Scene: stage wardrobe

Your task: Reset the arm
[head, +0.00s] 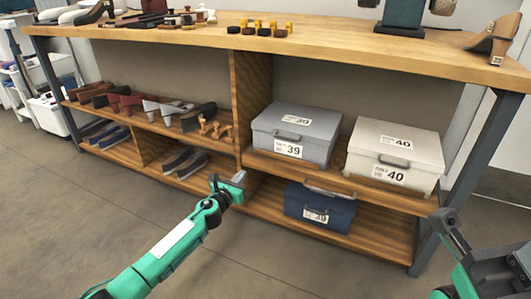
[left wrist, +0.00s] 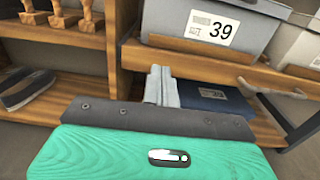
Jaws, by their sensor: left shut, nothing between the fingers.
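My left gripper (head: 228,183) is in front of the shelf unit, close to its middle upright and left of the blue box. In the left wrist view its fingers (left wrist: 161,86) are together with nothing between them. My right arm (head: 475,265) shows at the lower right of the head view; whether its gripper is open or shut does not show clearly.
A wooden shelf unit (head: 245,100) holds a grey box 39 (head: 295,131), a white box 40 (head: 394,155) and, below, a blue box (head: 320,205). Several shoes (head: 165,113) stand on the left shelves. The floor (head: 75,220) in front is clear.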

